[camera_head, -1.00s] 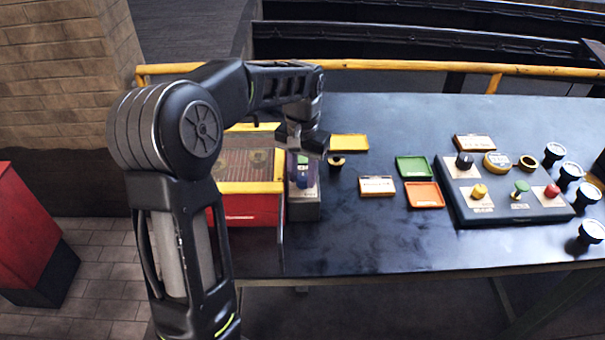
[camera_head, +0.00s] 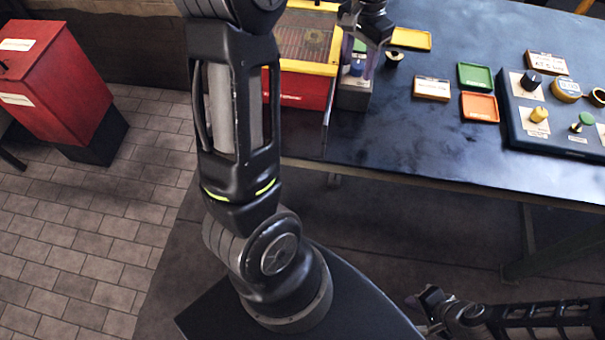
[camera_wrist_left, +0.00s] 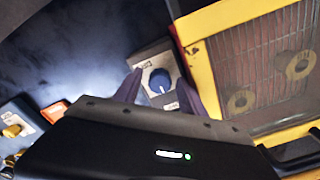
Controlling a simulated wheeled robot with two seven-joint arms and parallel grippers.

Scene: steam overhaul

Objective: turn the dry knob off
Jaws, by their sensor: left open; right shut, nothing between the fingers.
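A blue round knob with a white pointer line sits on a small grey box (camera_head: 353,97); the knob (camera_wrist_left: 160,82) shows clearly in the left wrist view. Labels on the box are too small to read. My left gripper (camera_head: 360,65) is open above the box. In the left wrist view its two purple fingers (camera_wrist_left: 158,92) stand on either side of the knob; I cannot tell whether they touch it. My right gripper (camera_head: 428,303) is shut and empty at the bottom right of the head view, low and away from the table.
A red box with a yellow-framed mesh top (camera_head: 303,85) stands just left of the grey box. To the right lie an orange tray (camera_head: 480,107), a green tray (camera_head: 475,76) and a control panel (camera_head: 515,120) with several knobs. The table front is clear.

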